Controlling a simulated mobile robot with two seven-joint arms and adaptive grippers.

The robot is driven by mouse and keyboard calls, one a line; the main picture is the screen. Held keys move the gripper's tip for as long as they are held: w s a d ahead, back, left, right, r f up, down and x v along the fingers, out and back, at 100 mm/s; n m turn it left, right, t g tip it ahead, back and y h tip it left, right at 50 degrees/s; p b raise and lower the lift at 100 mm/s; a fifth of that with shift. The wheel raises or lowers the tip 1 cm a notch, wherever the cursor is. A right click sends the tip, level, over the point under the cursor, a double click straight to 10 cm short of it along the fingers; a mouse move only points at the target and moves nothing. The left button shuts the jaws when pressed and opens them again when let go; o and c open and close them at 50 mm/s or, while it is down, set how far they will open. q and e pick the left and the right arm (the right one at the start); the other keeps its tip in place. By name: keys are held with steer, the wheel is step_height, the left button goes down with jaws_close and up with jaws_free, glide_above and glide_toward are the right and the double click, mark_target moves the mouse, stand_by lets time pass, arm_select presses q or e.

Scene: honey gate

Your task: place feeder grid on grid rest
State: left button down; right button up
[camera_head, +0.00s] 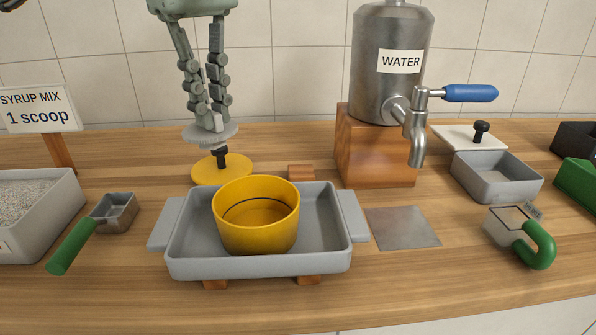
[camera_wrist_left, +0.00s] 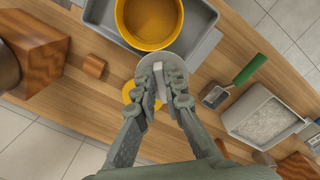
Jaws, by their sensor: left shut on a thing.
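My left gripper (camera_head: 211,122) points down and is shut on the feeder grid (camera_head: 205,134), a grey round disc with a toothed edge. The left wrist view shows the closed fingers (camera_wrist_left: 160,85) on a pale upright handle, with the grid (camera_wrist_left: 150,60) below. In the head view the grid appears above the black knob of a yellow lid (camera_head: 208,172); the exact gap is unclear. A yellow round pot (camera_head: 256,235) stands open in a grey tray (camera_head: 185,259) in front. I cannot tell which thing is the grid rest. My right gripper is out of view.
A water tank (camera_head: 375,70) on a wooden block stands right of the grid. A flat metal square (camera_head: 403,228), a grey dish (camera_head: 497,178) and a green-handled cup (camera_head: 505,235) lie right. A scoop (camera_head: 75,243) and grain bin (camera_head: 50,235) are left.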

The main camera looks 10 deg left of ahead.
arm_select(q)
steer(key=w+f+m, duration=0.2)
steer(key=w+m, duration=0.6)
steer(key=m, duration=0.1)
steer(key=w+d+f, duration=0.2)
steer(key=f, duration=0.1)
steer(key=w+d+f, duration=0.3)
steer(key=f, duration=0.1)
steer(key=w+d+f, duration=0.2)
steer(key=d+f, duration=0.1)
steer(key=shift+w+f, duration=0.35)
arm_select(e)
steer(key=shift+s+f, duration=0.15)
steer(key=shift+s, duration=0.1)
arm_select(q)
steer(key=c, duration=2.1)
jaws_free()
steer(key=shift+f, duration=0.15)
steer(key=o, duration=0.5)
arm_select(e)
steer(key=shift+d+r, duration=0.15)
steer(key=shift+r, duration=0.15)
